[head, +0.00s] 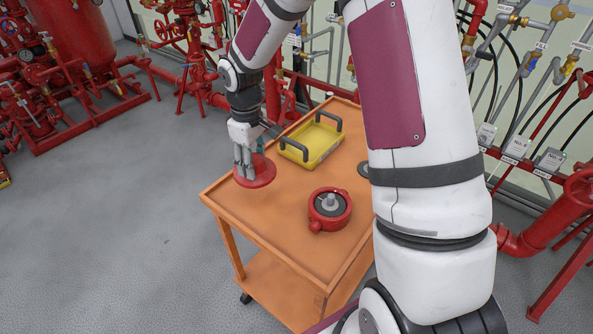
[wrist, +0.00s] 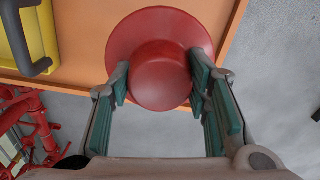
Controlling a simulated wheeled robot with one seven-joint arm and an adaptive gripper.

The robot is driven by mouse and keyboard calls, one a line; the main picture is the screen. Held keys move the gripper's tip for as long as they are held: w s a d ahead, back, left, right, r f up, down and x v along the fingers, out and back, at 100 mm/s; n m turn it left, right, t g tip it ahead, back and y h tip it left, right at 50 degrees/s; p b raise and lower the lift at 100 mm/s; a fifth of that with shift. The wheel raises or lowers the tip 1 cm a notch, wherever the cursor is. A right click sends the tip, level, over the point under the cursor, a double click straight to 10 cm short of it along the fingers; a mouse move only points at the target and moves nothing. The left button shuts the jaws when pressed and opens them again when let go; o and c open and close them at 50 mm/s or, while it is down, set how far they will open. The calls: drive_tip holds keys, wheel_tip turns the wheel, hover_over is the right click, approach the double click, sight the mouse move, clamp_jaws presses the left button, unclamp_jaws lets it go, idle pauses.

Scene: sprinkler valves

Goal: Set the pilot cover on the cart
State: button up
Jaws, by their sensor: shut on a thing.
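The pilot cover is a red flanged disc with a raised round hub; it shows in the head view (head: 258,174) and in the wrist view (wrist: 160,50). My gripper (head: 245,165) is shut on the cover's hub, with one green-padded finger on each side in the wrist view (wrist: 160,85). The cover is at the left edge of the orange cart (head: 280,225), partly past the edge in the wrist view. I cannot tell whether it touches the cart top. My fingers hide part of the cover in the head view.
A yellow tray with dark handles (head: 322,143) sits at the back of the cart. A red round part with a dark ring and grey centre (head: 329,206) sits near the middle. A dark disc (head: 363,169) is partly hidden by my arm. The cart's front left top is clear.

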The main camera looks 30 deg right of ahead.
sight(254, 159)
wheel_tip(254, 159, down, 9)
drive_tip(key=shift+f, duration=0.1)
idle(0.4)
drive_tip(key=shift+f, duration=0.1)
drive_tip(key=o, duration=1.2)
wheel_tip(254, 159, up, 12)
drive_tip(key=shift+f, duration=0.25)
drive_tip(key=shift+s+r, duration=0.15)
drive_tip(key=shift+r, duration=0.5)
drive_tip(key=s+r+m+t+h, duration=0.1)
drive_tip(key=s+r+m, duration=0.1)
drive_tip(key=s+r, duration=0.6)
drive_tip(key=s+r+m+t, duration=0.1)
drive_tip(key=s+r, duration=0.2)
drive_tip(key=s, duration=0.4)
drive_tip(key=s+r+m+t, duration=0.1)
drive_tip(key=s+r+m, duration=0.1)
drive_tip(key=s+r, duration=0.2)
drive_tip(key=s+r+m+t+y, duration=0.1)
drive_tip(key=s+r, duration=0.2)
drive_tip(key=s, duration=0.6)
drive_tip(key=shift+s+d+r+m, duration=0.15)
drive_tip(key=shift+s+r+m, duration=0.1)
drive_tip(key=shift+s+m, duration=0.1)
